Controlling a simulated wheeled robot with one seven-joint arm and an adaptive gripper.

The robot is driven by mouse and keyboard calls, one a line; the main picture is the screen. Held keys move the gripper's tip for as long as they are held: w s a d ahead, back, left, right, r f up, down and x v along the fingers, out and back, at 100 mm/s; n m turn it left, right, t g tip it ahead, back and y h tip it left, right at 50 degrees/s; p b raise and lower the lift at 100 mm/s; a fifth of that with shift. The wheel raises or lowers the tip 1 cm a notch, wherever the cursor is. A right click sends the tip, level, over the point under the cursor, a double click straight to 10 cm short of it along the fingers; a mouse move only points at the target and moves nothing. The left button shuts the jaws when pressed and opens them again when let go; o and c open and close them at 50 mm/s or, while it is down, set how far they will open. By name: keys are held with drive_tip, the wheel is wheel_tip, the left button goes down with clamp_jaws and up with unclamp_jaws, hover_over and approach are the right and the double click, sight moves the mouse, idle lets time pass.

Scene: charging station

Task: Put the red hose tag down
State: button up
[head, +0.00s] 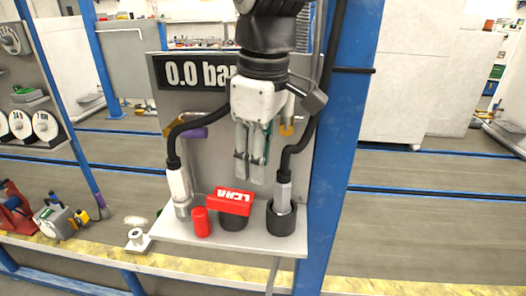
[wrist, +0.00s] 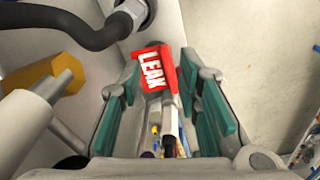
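The red hose tag (head: 230,200), marked LEAK in white, rests on top of a dark round socket on the grey shelf (head: 170,234). My gripper (head: 249,182) points down just above and slightly right of the tag, apart from it. In the wrist view the tag (wrist: 153,70) shows beyond the fingertips, between the green finger pads and nearer the left one. My gripper (wrist: 165,85) is open, with nothing clasped between its pads. The underside of the tag is hidden.
A red cylinder (head: 201,222) stands left of the tag. Hose ends stand on either side: a white one (head: 178,190) at left and a grey one (head: 283,196) in a dark socket at right. Behind is a panel with a display (head: 195,74) reading 0.0 bar.

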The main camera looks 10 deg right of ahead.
drive_tip(key=s+d+f+m+t, duration=0.3)
drive_tip(key=s+d+m+t, duration=0.1)
drive_tip(key=s+d+m, duration=0.6)
drive_tip(key=shift+s+d+m+h, duration=0.3)
drive_tip(key=shift+s+d, duration=0.2)
drive_tip(key=shift+s, duration=0.1)
drive_tip(key=shift+r, duration=0.1)
idle(0.4)
